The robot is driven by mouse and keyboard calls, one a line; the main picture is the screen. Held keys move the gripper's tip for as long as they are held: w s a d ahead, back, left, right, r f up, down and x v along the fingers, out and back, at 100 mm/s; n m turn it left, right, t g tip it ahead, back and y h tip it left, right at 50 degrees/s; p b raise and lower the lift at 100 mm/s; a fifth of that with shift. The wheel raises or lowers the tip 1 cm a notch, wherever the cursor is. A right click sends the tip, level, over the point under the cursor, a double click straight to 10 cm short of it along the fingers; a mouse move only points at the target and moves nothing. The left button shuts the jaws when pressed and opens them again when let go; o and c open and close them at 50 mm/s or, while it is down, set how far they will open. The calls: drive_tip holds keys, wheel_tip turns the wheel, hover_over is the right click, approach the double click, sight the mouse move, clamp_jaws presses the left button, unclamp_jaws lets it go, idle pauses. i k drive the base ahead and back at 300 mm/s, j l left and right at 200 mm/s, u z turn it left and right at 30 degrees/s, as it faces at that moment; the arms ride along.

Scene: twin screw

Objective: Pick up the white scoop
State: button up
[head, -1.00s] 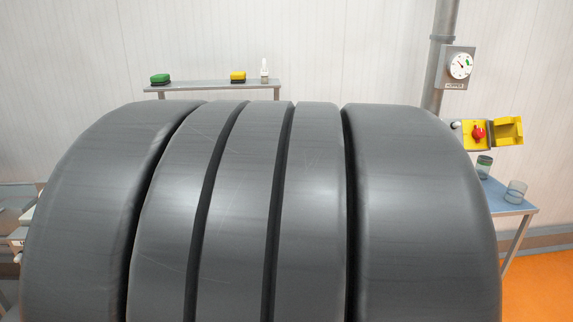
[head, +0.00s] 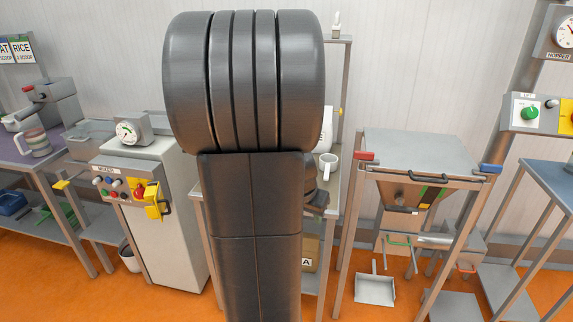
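I cannot make out the white scoop for certain. A small pale object (head: 20,122) lies on the left table beside a grey machine, under signs that partly read "RICE" and "SCOOP"; it is too small to identify. A pale dustpan-like pan (head: 375,289) with an upright handle is low near the floor, right of centre. My dark arm fills the middle of the view. A dark end part shows at its right edge, but my gripper's fingers are hidden, so its opening and contents cannot be seen.
A mixer cabinet (head: 155,225) with buttons stands left of my arm. A white mug (head: 328,166) is just right of it. A steel-topped stand (head: 420,150) and a blue-topped table (head: 555,180) are at right. Orange floor shows in front.

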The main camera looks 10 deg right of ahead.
sight(327, 170)
drive_tip(key=i+l+u, duration=0.3)
drive_tip(key=l, duration=0.3)
drive_tip(key=i+l+u, duration=0.25)
drive_tip(key=l, duration=0.4)
drive_tip(key=i+l, duration=0.3)
drive_tip(key=l, duration=0.1)
